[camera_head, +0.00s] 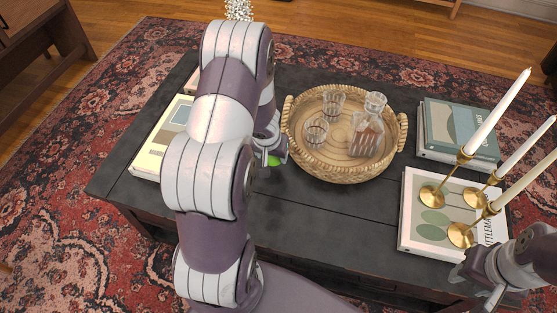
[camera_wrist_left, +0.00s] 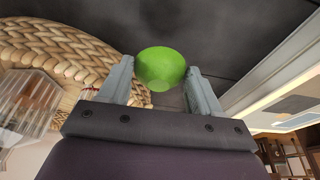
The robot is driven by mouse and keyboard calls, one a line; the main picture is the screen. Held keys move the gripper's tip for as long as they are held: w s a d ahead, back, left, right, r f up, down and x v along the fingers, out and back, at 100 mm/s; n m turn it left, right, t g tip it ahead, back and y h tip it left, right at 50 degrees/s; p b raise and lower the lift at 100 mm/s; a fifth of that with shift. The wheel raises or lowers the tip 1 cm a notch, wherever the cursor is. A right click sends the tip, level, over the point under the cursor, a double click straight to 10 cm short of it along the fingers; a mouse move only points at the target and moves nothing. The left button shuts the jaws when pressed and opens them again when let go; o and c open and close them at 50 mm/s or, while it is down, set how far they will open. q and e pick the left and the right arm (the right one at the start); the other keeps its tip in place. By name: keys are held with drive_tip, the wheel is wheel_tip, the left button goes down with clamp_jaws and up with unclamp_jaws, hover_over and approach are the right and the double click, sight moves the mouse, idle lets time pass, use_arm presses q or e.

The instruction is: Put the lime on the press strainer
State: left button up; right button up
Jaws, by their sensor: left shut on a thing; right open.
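The lime (camera_head: 274,160) is a small bright green piece at the left of the wicker tray in the head view, partly hidden by my arm. In the left wrist view the lime (camera_wrist_left: 160,68) sits between the fingertips of my left gripper (camera_wrist_left: 160,80), which is shut on it. In the head view my left gripper (camera_head: 270,150) is mostly hidden behind its own arm. My right gripper (camera_head: 488,290) is at the lower right, near the table's front right corner, open and empty. I cannot make out a press strainer in either view.
The round wicker tray (camera_head: 290,140) holds glasses (camera_head: 316,130) and a decanter (camera_head: 367,135). Brass candlesticks with tall white candles (camera_head: 498,110) stand over the books (camera_head: 418,205) at right. More books (camera_head: 150,160) lie at left. The dark table (camera_head: 320,215) is clear in front of the tray.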

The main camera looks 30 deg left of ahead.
sight(275, 168)
use_arm(q)
drive_tip(key=b+x, duration=0.2)
drive_tip(key=x, duration=0.1)
drive_tip(key=b+x, duration=0.1)
drive_tip(key=x, duration=0.1)
drive_tip(key=shift+d+f+b, duration=0.1)
drive_tip(key=shift+d+b, duration=0.15)
drive_tip(key=shift+b, duration=0.15)
drive_tip(key=shift+s, duration=0.1)
drive_tip(key=o, duration=1.1)
drive_tip(key=shift+c, duration=0.2)
